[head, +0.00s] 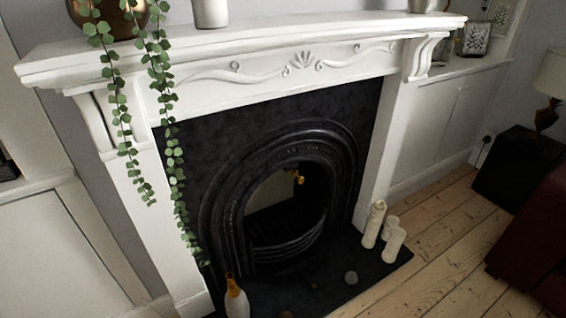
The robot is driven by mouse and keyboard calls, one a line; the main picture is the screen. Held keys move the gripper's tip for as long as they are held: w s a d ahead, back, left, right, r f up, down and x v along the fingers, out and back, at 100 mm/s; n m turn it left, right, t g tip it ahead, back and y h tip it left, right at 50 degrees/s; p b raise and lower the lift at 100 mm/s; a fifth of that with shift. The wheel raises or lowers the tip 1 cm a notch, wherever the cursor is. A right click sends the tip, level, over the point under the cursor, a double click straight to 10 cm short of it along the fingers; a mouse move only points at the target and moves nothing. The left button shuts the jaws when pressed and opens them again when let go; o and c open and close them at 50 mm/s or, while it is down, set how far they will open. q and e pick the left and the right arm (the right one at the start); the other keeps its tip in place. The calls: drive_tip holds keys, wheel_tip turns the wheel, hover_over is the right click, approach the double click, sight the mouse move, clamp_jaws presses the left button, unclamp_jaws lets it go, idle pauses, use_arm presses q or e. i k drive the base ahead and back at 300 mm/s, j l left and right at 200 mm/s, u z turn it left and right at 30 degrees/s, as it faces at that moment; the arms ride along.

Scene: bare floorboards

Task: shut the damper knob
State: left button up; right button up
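A small brass-coloured knob (299,177) shows inside the arched opening of the black cast-iron fireplace (226,188), at the upper right of the opening. I take it to be the damper knob; it is too small to tell its setting. Neither of my grippers is in the head view, and nothing of mine touches the knob.
A white mantel (240,45) with trailing greenery (165,100) overhangs the fireplace. White candles (375,224) stand at the right of the dark hearth (345,262), and a white bottle-like object (236,300) stands at its front left. Floorboards at the right are partly clear.

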sight(300, 179)
drive_tip(key=l+u, duration=0.5)
drive_tip(key=l, duration=0.8)
drive_tip(key=l+u, duration=0.3)
drive_tip(key=l, duration=0.55)
drive_tip(key=l+u, duration=0.35)
drive_tip(key=l, duration=0.55)
drive_tip(key=k+l+u, duration=0.1)
drive_tip(key=l+u, duration=0.2)
drive_tip(key=l, duration=0.55)
drive_tip(key=i+l+z, duration=0.65)
drive_tip(key=i, duration=0.15)
